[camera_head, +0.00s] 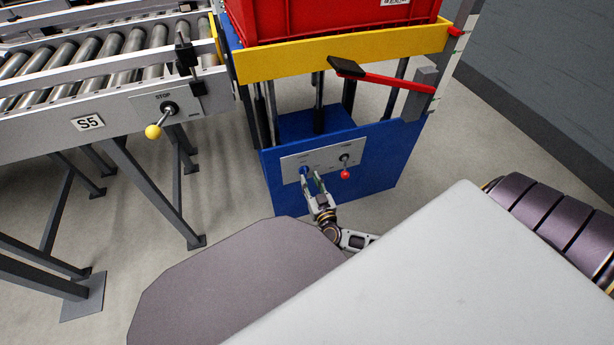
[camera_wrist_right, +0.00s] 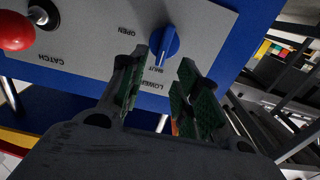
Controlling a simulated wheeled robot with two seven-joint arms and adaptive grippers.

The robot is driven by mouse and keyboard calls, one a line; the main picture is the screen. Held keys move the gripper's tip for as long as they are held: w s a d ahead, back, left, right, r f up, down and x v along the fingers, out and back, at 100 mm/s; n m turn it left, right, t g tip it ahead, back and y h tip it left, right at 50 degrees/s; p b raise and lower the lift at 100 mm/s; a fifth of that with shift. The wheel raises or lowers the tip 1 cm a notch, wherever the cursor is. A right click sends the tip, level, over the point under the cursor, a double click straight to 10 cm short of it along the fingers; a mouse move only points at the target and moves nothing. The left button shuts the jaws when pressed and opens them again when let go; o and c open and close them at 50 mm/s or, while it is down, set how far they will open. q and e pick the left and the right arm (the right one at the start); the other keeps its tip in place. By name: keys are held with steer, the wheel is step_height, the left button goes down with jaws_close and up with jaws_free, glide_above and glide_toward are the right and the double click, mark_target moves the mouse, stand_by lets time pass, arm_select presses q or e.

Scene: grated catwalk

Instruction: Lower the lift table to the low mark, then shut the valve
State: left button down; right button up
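The lift table has a blue base (camera_head: 370,165) and a yellow top frame (camera_head: 350,52), which stands raised above the base. Its grey panel (camera_head: 292,166) carries a blue valve knob (camera_head: 304,170) and a red-balled catch lever (camera_head: 345,174). In the right wrist view the blue knob (camera_wrist_right: 166,45) has a white line directed toward the SHUT label; OPEN and LOWER are also printed there. My right gripper (camera_head: 311,179) is at the panel, open. Its two fingers (camera_wrist_right: 162,88) point at the knob with a gap between them; contact is unclear. My left gripper is not in view.
A red crate (camera_head: 330,18) sits on the lift table. A red lever with a black pad (camera_head: 390,82) crosses its front. A post with white marks and a red pointer (camera_head: 455,31) stands right. A roller conveyor (camera_head: 100,75) with a yellow-knobbed STOP lever (camera_head: 154,131) stands left.

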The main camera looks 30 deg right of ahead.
mark_target(306, 171)
steer(key=shift+b+x, duration=0.85)
steer(key=shift+x, duration=1.25)
steer(key=shift+c, duration=0.2)
jaws_close()
